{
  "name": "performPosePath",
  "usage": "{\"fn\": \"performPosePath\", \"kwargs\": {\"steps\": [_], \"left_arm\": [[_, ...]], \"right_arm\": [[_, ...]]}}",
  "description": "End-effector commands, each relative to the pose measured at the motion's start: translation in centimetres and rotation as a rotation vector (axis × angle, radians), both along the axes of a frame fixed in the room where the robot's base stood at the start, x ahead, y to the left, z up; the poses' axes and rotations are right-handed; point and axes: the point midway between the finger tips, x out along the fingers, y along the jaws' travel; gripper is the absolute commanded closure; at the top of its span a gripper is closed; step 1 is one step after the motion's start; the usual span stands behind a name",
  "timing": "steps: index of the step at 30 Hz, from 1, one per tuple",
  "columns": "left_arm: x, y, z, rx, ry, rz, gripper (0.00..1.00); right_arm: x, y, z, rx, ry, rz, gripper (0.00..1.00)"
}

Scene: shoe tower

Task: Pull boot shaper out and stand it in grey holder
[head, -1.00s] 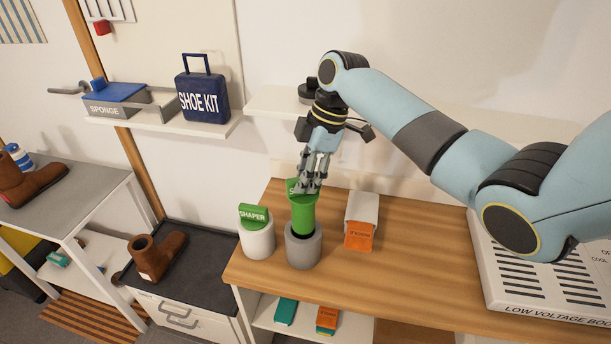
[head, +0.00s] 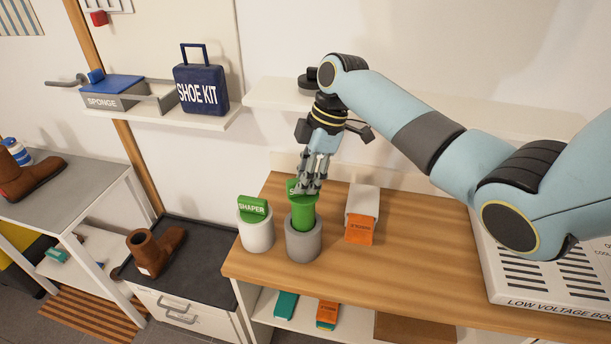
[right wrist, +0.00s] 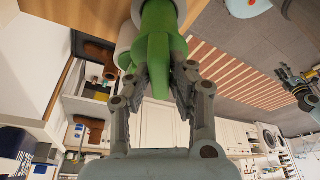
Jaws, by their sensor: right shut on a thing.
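A green boot shaper (head: 303,214) stands upright with its lower end inside the grey holder (head: 303,243) on the wooden bench. My right gripper (head: 308,188) is shut on the top of this shaper from above. In the right wrist view the fingers (right wrist: 166,80) close on both sides of the green shaper (right wrist: 158,45). A second green shaper (head: 252,206) sits in the white holder (head: 257,235) just to the left. A brown boot (head: 152,252) stands on the dark cabinet top.
An orange item in a white box (head: 361,227) lies right of the grey holder. A low voltage box (head: 545,280) is at the right. The shelf with the blue shoe kit (head: 201,88) is behind left. The bench front middle is clear.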

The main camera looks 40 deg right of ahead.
Motion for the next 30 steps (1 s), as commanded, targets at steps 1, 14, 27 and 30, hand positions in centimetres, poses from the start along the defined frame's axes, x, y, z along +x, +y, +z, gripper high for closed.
{"fn": "performPosePath", "kwargs": {"steps": [1, 14, 27, 30], "left_arm": [[0.0, 0.0, -0.2, 0.000, 0.000, 0.000, 0.60], [0.0, 0.0, -0.8, 0.000, 0.000, 0.000, 0.60], [0.0, 0.0, -1.5, 0.000, 0.000, 0.000, 0.60], [0.0, 0.0, -1.7, 0.000, 0.000, 0.000, 0.60]], "right_arm": [[0.0, 0.0, -0.2, 0.000, 0.000, 0.000, 1.00], [0.0, 0.0, -1.2, 0.001, -0.001, 0.000, 1.00], [0.0, 0.0, -2.4, 0.000, 0.000, 0.000, 1.00], [0.0, 0.0, -2.6, 0.000, 0.000, 0.000, 1.00]]}}
